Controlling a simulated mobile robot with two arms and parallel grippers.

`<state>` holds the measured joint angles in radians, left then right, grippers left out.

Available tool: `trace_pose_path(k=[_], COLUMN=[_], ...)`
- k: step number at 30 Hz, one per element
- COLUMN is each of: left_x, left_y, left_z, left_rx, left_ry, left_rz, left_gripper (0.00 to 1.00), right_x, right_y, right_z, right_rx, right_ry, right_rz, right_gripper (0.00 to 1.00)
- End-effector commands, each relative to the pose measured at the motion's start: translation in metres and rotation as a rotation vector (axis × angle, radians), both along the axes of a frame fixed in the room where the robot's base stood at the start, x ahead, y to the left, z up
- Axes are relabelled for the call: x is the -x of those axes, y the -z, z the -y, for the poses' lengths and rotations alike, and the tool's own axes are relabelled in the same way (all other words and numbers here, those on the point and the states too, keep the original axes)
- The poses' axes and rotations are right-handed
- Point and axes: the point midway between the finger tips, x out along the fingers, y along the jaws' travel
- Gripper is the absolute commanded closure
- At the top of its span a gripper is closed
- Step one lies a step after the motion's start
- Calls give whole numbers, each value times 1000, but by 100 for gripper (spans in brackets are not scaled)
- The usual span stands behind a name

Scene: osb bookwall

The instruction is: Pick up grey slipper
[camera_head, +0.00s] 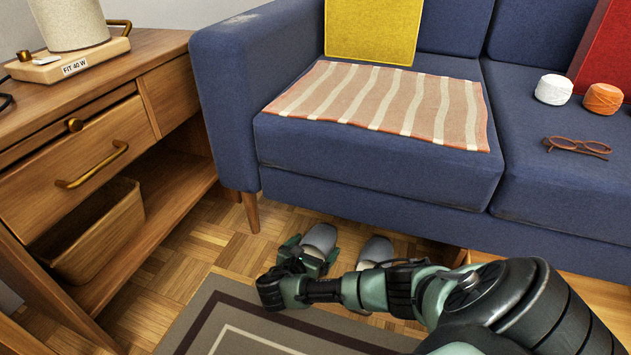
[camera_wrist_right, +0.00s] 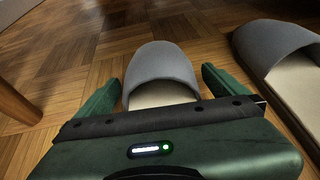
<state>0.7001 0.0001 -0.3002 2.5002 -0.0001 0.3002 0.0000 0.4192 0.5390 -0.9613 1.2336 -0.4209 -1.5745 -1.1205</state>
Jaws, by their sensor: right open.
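Two grey slippers lie on the wooden floor in front of the sofa. The left grey slipper (camera_head: 319,238) is partly hidden by my right gripper (camera_head: 306,258) in the head view. In the right wrist view this slipper (camera_wrist_right: 161,68) shows its grey toe and pale insole between my right gripper's open fingers (camera_wrist_right: 160,92). The fingers stand on either side of it, and I cannot tell whether they touch it. The other slipper (camera_head: 376,250) lies to the right and also shows in the right wrist view (camera_wrist_right: 268,48). My left gripper is not in view.
The blue sofa (camera_head: 370,160) overhangs the floor just behind the slippers, with a wooden leg (camera_head: 251,212) to the left. A wooden cabinet (camera_head: 160,90) with an open shelf stands at left.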

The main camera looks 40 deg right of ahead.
Motion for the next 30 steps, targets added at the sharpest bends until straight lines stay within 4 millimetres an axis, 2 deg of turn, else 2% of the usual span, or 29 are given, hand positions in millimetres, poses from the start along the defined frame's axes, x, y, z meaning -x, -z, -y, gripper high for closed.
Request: trace_pose_path(k=[2, 11, 14, 15, 18, 26, 30], left_x=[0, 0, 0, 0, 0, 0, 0], left_y=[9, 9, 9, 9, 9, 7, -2], left_z=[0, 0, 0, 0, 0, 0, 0], left_rx=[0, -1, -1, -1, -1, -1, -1], left_ry=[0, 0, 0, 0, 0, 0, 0], left_rz=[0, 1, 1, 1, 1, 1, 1], left_gripper=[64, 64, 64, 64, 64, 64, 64], right_x=[-3, -4, -4, -4, -4, -4, -4], right_y=[5, 3, 3, 3, 3, 1, -9], right_z=[5, 8, 8, 8, 8, 8, 8], right_rx=[-1, -2, -2, -2, -1, 0, -1], right_ry=[0, -1, -1, -1, -1, -1, -1], right_rz=[2, 1, 1, 1, 2, 1, 2], right_gripper=[0, 0, 25, 36, 59, 59, 59])
